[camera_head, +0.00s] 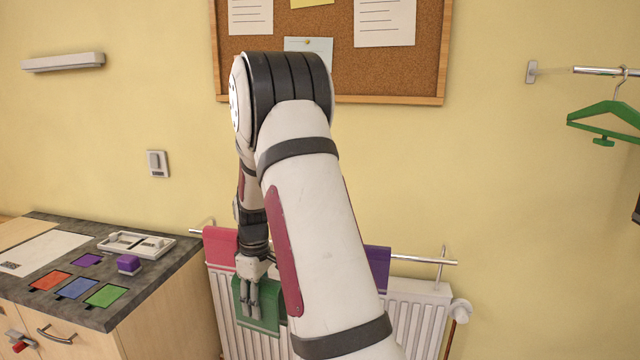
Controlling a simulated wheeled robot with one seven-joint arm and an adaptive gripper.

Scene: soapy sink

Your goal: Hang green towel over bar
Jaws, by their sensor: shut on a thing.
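The green towel (268,311) is in front of the white radiator, in the middle of the head view. My gripper (249,302) points down at its left part, with the fingers shut on it. The visible top of the towel is lower in the picture than the bar (420,260), and my arm hides part of its right side. I cannot tell whether the towel touches the bar. The bar runs along the wall above the radiator, and my arm covers its middle.
A pink towel (220,247) hangs on the bar to the left and a purple towel (377,267) to the right. The radiator (425,315) stands below. A counter (165,262) with coloured squares is at left. A green hanger (605,113) hangs at upper right.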

